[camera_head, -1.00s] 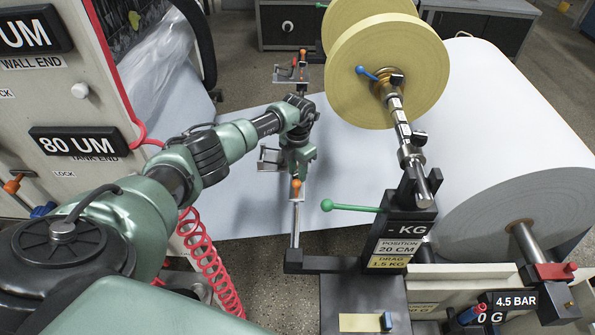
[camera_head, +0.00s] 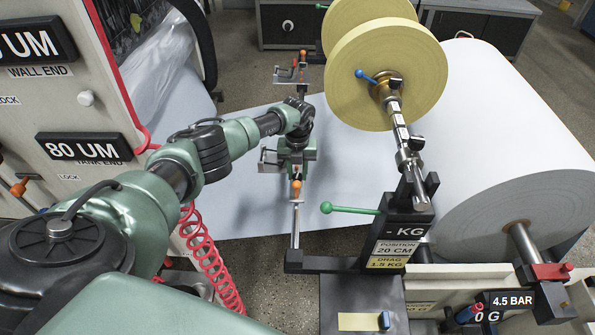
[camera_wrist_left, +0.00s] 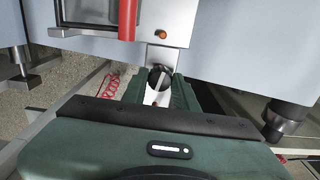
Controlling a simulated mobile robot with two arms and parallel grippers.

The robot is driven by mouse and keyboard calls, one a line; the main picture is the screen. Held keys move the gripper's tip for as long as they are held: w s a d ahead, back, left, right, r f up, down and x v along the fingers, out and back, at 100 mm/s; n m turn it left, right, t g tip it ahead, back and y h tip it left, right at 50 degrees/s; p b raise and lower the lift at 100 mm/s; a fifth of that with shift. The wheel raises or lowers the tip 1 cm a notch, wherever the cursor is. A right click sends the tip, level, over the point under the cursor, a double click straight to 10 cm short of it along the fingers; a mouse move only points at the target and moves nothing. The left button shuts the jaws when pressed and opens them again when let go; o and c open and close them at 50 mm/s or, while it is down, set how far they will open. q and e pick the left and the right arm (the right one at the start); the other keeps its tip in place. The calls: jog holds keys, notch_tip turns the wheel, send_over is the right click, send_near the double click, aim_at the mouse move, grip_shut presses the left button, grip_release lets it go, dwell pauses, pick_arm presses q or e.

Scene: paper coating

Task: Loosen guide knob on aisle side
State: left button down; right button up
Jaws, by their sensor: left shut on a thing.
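My left gripper (camera_head: 290,158) is low over the bar beside the web, and its own wrist hides much of it in the head view. In the left wrist view, its two green fingers (camera_wrist_left: 158,92) are shut on a dark round guide knob (camera_wrist_left: 158,77) with a pale mark. The knob sits by a metal plate (camera_wrist_left: 165,25) that carries a red handle and a small orange button. In the head view the gripper hides this knob. A nearer orange knob (camera_head: 296,189) tops the bar, apart from the gripper. My right gripper is out of view.
A yellow roll (camera_head: 375,60) on a shaft stands right of the arm. A green-ball lever (camera_head: 326,208) juts left from the black stand. A large white roll (camera_head: 500,150) fills the right. A coiled red hose (camera_head: 205,255) hangs beside my left arm.

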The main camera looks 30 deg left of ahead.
aim_at(298, 175)
pick_arm(q)
jog(key=shift+n, duration=0.3)
jog(key=c, duration=1.4)
grip_release()
jog(key=shift+o, duration=0.2)
jog(key=shift+r, duration=0.1)
notch_tip(298, 175, up, 8)
jog(key=shift+f+p, duration=0.15)
jog(key=shift+p, duration=0.15)
jog(key=shift+f, duration=0.1)
